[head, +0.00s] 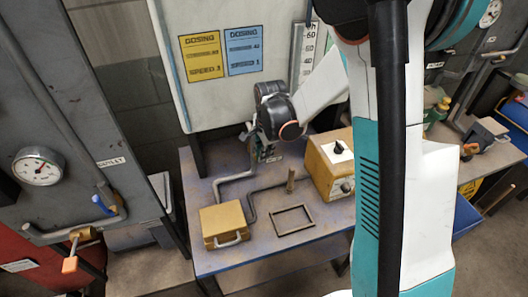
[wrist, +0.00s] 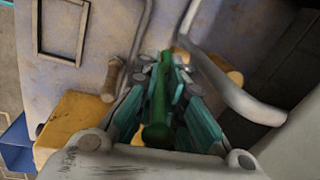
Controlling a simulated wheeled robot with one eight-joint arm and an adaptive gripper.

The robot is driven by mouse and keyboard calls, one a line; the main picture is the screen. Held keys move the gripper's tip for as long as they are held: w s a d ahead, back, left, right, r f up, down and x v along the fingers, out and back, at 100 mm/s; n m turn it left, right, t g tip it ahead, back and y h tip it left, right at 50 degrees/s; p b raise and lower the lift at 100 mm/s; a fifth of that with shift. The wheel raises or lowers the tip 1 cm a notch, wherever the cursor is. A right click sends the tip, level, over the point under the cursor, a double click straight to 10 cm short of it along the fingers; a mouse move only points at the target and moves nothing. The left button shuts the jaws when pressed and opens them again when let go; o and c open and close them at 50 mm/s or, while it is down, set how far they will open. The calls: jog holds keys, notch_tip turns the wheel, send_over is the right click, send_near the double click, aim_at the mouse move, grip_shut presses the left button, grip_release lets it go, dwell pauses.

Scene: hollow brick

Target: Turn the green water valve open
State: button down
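The green valve handle (wrist: 158,105) is a long green lever in the middle of the wrist view, running between the teal fingers of my gripper (wrist: 163,70). The fingers close in on both sides of the lever near its far part and appear to touch it. In the head view my gripper (head: 262,148) points down over the back of the blue-grey table, near the grey pipes. There the arm and gripper hide most of the valve, and the lever's angle to its pipe is not clear.
The table (head: 235,262) bears a yellow case (head: 224,222), an empty dark frame (head: 292,220) and a yellow box with dials (head: 330,165). A grey pipe (wrist: 235,85) bends close beside my gripper. A white panel (head: 205,100) stands behind.

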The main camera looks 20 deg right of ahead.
jog(key=shift+a+h+b, duration=0.4)
jog(key=shift+h+b, duration=0.15)
jog(key=shift+h, duration=0.45)
jog(key=shift+a+r+h+b, duration=0.1)
jog(key=shift+r+h+b, duration=0.25)
jog(key=shift+h, duration=0.45)
jog(key=c, duration=1.7)
grip_release()
jog(key=v, duration=1.2)
jog(key=shift+s+a+f, duration=0.1)
